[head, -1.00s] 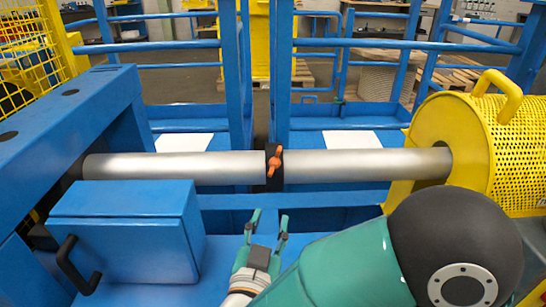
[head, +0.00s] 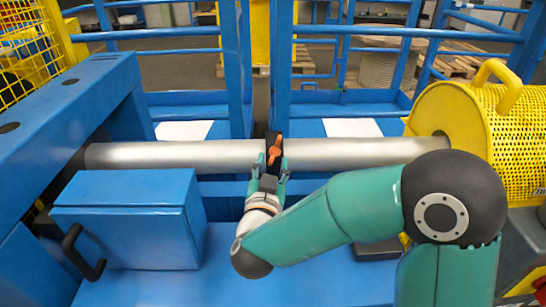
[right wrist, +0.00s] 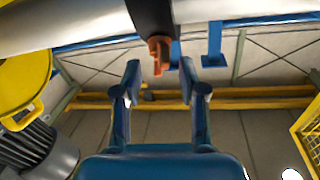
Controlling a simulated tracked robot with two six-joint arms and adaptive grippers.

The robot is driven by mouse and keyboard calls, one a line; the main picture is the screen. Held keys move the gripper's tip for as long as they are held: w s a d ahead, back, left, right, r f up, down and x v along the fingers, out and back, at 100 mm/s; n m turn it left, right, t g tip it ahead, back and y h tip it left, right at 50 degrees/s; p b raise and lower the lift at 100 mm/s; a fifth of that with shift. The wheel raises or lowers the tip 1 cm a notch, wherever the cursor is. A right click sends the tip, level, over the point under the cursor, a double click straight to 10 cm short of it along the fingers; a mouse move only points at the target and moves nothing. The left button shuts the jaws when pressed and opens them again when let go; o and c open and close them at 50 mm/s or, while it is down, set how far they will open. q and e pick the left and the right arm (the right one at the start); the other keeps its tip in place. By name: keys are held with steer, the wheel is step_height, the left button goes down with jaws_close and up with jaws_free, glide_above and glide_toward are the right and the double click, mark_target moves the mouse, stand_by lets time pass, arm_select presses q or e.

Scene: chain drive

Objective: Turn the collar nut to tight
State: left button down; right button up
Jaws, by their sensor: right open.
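The orange collar nut (head: 275,151) sits on the black collar (head: 275,135) around the middle of the grey shaft (head: 350,153). Its long wings run roughly upright, slightly tilted. My right gripper (head: 272,163) is open just in front of the nut, at its lower end. In the right wrist view the nut (right wrist: 159,54) hangs from the black collar (right wrist: 152,18), ahead of and between the two open fingertips (right wrist: 164,72), with no finger visibly touching it. My left gripper is not in view.
A blue box (head: 130,222) with a black handle stands at the left on the blue deck (head: 290,275). A yellow perforated guard (head: 515,135) covers the shaft's right end. A blue beam (head: 70,110) runs along the left. Blue rails (head: 390,34) stand behind the shaft.

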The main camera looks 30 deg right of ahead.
mark_target(274, 157)
steer(key=shift+x, duration=1.7)
jaws_close()
